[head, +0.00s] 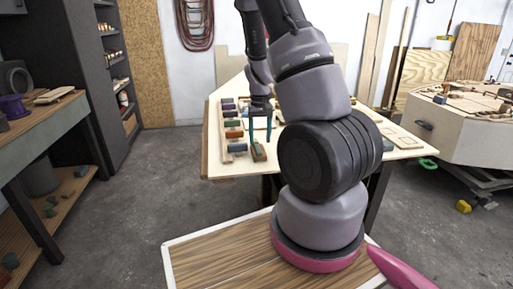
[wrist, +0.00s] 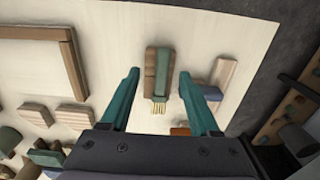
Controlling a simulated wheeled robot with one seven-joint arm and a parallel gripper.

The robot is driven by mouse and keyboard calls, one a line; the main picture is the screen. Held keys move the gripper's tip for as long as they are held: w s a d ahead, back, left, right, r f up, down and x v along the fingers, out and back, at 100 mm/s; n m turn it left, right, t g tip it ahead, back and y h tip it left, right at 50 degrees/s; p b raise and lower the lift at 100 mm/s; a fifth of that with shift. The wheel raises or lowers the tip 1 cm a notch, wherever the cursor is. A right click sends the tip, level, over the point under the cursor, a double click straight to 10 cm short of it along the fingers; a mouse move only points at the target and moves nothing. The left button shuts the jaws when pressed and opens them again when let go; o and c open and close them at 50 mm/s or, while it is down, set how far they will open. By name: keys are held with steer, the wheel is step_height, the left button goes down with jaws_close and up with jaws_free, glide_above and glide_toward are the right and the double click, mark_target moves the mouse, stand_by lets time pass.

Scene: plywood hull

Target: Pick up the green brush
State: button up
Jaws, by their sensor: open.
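The green brush (wrist: 162,70) lies on the pale tabletop in the wrist view, beside or against a brown wooden strip, with yellowish bristles at its lower end. In the head view the brush (head: 258,152) shows small near the front edge of the table. My gripper (wrist: 158,74) is open, its two teal fingers on either side of the brush in the picture. The head view shows the gripper (head: 260,142) pointing down over the brush; I cannot tell the exact height. Nothing is between the fingers that I can see held.
The plywood table (head: 222,170) carries several coloured blocks (head: 233,133) left of my gripper. In the wrist view a pale wood block (wrist: 222,78) lies right of the brush, and a wooden frame (wrist: 72,55) lies left. A workbench (head: 50,115) stands at the left.

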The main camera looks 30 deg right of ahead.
mark_target(259, 150)
steer(key=f, duration=0.4)
steer(key=shift+a+f, duration=0.15)
steer(key=shift+a, duration=0.1)
jaws_close()
step_height(259, 150, up, 10)
stand_by(0.4)
